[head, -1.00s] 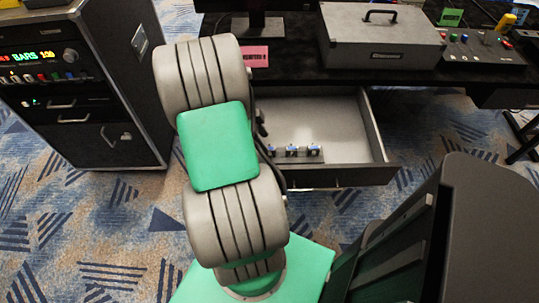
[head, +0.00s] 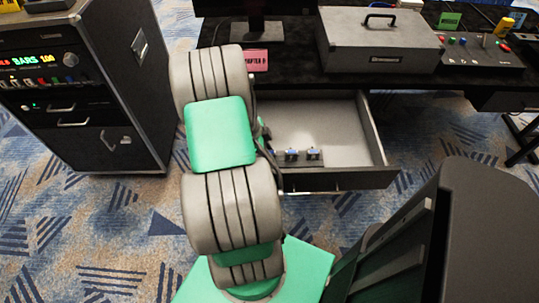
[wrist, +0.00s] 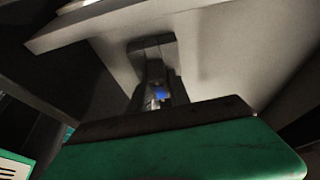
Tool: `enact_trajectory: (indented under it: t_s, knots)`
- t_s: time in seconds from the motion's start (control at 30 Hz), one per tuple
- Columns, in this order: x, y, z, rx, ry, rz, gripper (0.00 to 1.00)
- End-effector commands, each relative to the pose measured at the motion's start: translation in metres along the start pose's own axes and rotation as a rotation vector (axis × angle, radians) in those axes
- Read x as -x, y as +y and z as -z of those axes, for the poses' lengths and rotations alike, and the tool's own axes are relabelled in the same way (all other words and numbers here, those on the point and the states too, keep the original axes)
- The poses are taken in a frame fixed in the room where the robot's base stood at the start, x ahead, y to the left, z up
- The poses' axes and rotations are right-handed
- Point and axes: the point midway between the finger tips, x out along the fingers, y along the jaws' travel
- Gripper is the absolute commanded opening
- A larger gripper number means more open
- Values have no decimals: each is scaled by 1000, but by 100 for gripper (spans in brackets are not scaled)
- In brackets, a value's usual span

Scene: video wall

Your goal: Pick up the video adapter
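Two small adapters with blue tops, a left one (head: 291,155) and a right one (head: 313,154), show in the head view on a dark holder in the open drawer (head: 342,115). My arm covers the holder's left end. In the wrist view, my gripper (wrist: 156,80) reaches down inside the drawer, whose pale floor (wrist: 225,50) lies around it. A small piece with a blue part (wrist: 160,93) shows between the dark fingers. I cannot tell whether they touch it or are closed on it. My gripper is hidden behind my arm in the head view.
The desk (head: 290,62) stands above the drawer, with a grey case (head: 385,42), a pink label card (head: 256,61) and a control box (head: 475,48) on it. A black equipment rack (head: 85,90) stands at left. Drawer walls are close; its right side is bare.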

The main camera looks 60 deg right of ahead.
Motion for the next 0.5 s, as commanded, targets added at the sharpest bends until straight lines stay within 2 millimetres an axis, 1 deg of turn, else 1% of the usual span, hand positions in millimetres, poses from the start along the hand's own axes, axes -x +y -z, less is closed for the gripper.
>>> enact_trajectory:
  t_s: [0.03, 0.2, 0.27, 0.5]
  knots:
    - [0, 0, 0, 0, 0, 0, 18]
    - [0, 0, 0, 0, 0, 0, 4]
    - [0, 0, 0, 0, 0, 0, 0]
    - [0, 0, 0, 0, 0, 0, 0]
